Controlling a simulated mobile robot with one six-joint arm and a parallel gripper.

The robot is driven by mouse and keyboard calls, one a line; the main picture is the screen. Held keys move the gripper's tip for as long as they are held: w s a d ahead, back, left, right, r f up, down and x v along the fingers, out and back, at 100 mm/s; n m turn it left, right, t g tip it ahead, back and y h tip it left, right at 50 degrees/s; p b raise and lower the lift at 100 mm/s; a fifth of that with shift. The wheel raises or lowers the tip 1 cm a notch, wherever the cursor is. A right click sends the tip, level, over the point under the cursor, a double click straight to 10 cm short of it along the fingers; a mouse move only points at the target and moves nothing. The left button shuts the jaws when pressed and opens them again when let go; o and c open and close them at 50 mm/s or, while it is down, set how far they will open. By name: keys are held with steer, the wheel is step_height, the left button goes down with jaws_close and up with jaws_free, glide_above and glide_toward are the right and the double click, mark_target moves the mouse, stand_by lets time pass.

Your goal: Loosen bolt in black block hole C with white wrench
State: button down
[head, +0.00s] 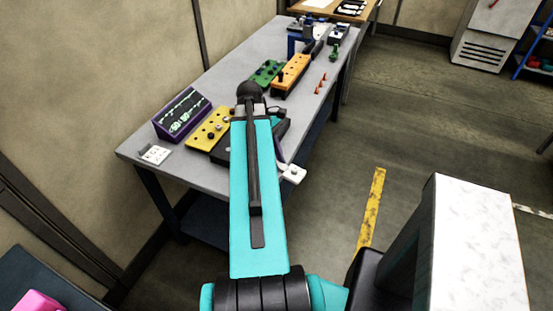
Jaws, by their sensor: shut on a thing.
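My teal arm (262,220) reaches over the workbench and covers the view of my gripper. A black block (222,156) shows only in part, at the left side of my arm beside the yellow block. Hole C and its bolt cannot be made out. A small white piece (293,174) sticks out to the right of my arm by the bench's front edge. It may be an end of the white wrench, but the rest is hidden. A dark shape (283,128) beside my arm is unclear.
On the bench (140,147) are a yellow block (207,130), a purple-framed display (182,114), a white label card (155,154), a green block (267,73) and an orange block (291,74). Small orange pieces (321,82) lie by the edge.

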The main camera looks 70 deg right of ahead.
steer(key=shift+f, duration=0.75)
stand_by(0.9)
steer(key=shift+s+d, duration=0.1)
steer(key=shift+s+d+n+h+p, duration=0.1)
steer(key=shift+d+n+h+p, duration=0.45)
steer(key=shift+d+n, duration=0.7)
steer(key=shift+d+r, duration=0.1)
steer(key=shift+w+d+r+n+h+p, duration=0.1)
steer(key=shift+d+n+h+p, duration=0.1)
steer(key=shift+d+n+p, duration=0.3)
steer(key=shift+w+d+r+n+h+p, duration=0.15)
steer(key=shift+d+n+p, duration=0.15)
steer(key=shift+d+n, duration=0.4)
steer(key=shift+f, duration=0.1)
steer(key=shift+w+d+n+h+p, duration=0.2)
steer(key=shift+d+n+h+p, duration=0.1)
steer(key=shift+d+n, duration=0.35)
steer(key=shift+w+d+n+h+p, duration=0.2)
steer(key=shift+d+n+p, duration=0.1)
steer(key=shift+d+n, duration=0.25)
steer(key=shift+d, duration=0.1)
